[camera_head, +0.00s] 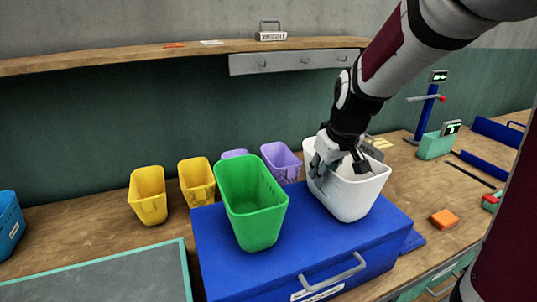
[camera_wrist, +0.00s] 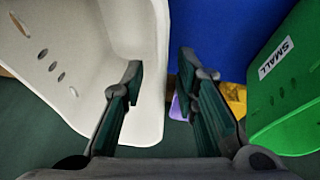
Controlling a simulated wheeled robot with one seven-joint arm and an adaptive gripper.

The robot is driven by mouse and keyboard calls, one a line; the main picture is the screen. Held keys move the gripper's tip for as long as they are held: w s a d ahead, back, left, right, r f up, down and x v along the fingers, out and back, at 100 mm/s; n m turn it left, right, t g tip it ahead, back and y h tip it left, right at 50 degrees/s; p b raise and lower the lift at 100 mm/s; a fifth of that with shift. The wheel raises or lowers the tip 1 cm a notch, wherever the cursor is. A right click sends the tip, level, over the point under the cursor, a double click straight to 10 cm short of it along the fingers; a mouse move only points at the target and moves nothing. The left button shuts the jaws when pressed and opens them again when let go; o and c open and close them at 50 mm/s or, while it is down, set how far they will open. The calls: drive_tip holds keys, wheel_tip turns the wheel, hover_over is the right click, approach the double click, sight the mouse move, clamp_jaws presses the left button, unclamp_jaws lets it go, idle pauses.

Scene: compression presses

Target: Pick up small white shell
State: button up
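The white shell (camera_head: 352,198) is an open bin with slots in its wall, standing upright on the blue case. In the wrist view the white shell (camera_wrist: 110,25) fills the left side. My gripper (camera_head: 338,166) is at the bin's left rim. In the wrist view my gripper (camera_wrist: 160,62) has its two fingers apart, one over the inside of the bin and the other beyond its wall, over the blue surface. The wall lies between them; I cannot tell if either finger touches it.
A green bin (camera_head: 250,205), labelled SMALL in the wrist view, stands left of the white one on the blue case (camera_head: 290,262). Yellow bins (camera_head: 148,195) and purple bins (camera_head: 281,160) stand behind. An orange block (camera_head: 444,218) lies to the right. A shelf (camera_head: 130,57) runs above.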

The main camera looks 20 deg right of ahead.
drive_tip(key=shift+x, duration=0.9)
drive_tip(key=shift+f, duration=0.2)
clamp_jaws()
